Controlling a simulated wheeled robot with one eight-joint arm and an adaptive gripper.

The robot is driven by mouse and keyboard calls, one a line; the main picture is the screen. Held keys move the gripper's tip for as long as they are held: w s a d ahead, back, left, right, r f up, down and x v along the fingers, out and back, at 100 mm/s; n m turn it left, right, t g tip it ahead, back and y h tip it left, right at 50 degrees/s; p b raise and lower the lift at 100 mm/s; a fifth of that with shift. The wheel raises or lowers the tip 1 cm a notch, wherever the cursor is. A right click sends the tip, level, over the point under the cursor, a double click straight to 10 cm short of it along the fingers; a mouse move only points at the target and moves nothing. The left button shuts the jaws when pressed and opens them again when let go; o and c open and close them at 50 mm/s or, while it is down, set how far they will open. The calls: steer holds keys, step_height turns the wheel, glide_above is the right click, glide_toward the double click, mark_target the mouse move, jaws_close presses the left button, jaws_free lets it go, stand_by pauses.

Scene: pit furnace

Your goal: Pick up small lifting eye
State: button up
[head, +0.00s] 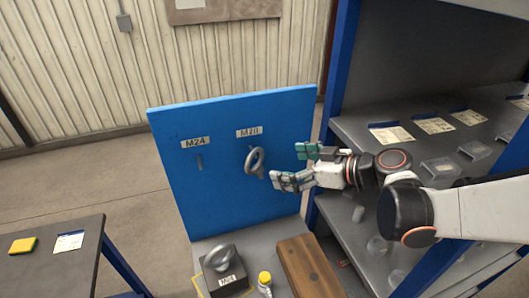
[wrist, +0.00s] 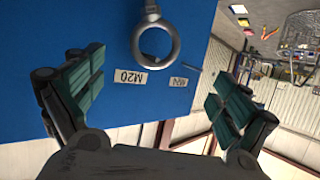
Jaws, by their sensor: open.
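The small lifting eye (head: 255,161), a grey metal ring with a shank, hangs on the blue board (head: 220,200) under the M20 label (head: 249,132). My gripper (head: 292,166) is open and empty, just right of the eye in the head view. In the wrist view the eye (wrist: 157,40) shows upside down ahead of my gripper (wrist: 160,75), between the two spread fingers and apart from both. Its shank runs off the top edge there. A larger lifting eye (head: 219,257) rests on a dark labelled block on the bench.
The peg (head: 199,162) under the M24 label (head: 195,143) is bare. A wooden block (head: 308,268) and a yellow-topped item (head: 265,279) stand on the bench below. Blue-framed shelving (head: 340,70) with cards and clear boxes stands close on the right. A side table (head: 75,265) is at left.

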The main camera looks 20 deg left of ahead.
steer(key=x, duration=1.1)
steer(key=shift+w, duration=0.4)
steer(key=shift+d, duration=0.15)
steer(key=c, duration=1.5)
